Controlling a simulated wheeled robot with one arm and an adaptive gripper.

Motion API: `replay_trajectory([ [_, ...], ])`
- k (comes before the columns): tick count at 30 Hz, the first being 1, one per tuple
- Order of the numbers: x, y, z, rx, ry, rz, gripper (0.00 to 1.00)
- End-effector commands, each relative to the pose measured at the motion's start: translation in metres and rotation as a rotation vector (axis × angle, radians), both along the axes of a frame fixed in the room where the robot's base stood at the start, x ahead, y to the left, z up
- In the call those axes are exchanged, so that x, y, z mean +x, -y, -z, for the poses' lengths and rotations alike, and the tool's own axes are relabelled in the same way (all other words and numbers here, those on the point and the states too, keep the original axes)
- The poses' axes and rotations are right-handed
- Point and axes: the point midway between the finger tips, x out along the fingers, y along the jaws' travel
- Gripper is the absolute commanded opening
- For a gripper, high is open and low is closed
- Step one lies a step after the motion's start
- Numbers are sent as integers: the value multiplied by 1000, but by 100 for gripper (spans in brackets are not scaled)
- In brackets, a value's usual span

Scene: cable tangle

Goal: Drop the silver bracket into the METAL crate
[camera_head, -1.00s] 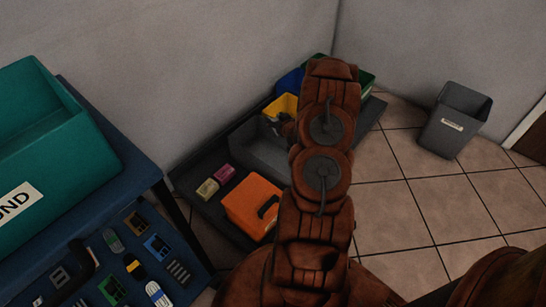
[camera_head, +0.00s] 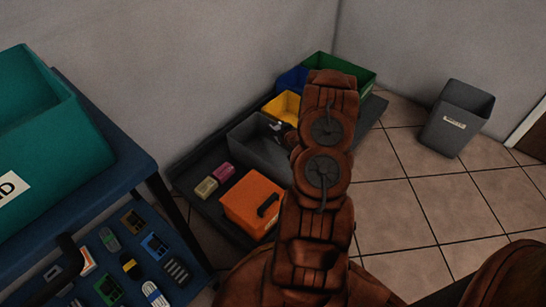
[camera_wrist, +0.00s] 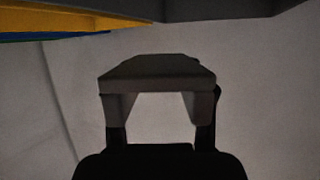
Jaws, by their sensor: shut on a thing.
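A grey open crate (camera_head: 258,150) stands in the row by the wall in the head view, left of my arm. My gripper end (camera_head: 284,130) is mostly hidden behind my arm, near this crate's right end; the bracket is not clear there. I read no METAL label on any crate, so I cannot tell for sure which one it is.
Yellow (camera_head: 283,106), blue (camera_head: 291,79) and green (camera_head: 352,76) bins stand behind the grey crate. An orange box (camera_head: 252,203) and small blocks (camera_head: 206,187) lie in front. A labelled grey bin (camera_head: 457,118) stands on open floor. A teal bin (camera_head: 50,150) is at left.

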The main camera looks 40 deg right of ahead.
Motion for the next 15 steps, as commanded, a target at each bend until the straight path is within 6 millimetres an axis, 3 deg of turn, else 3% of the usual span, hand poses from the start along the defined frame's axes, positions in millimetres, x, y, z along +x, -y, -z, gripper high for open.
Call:
replay_trajectory([
  [5,0,0,-1,0,1,0,16],
  [6,0,0,-1,0,1,0,58],
  [13,0,0,-1,0,1,0,82],
  [15,0,0,-1,0,1,0,83],
])
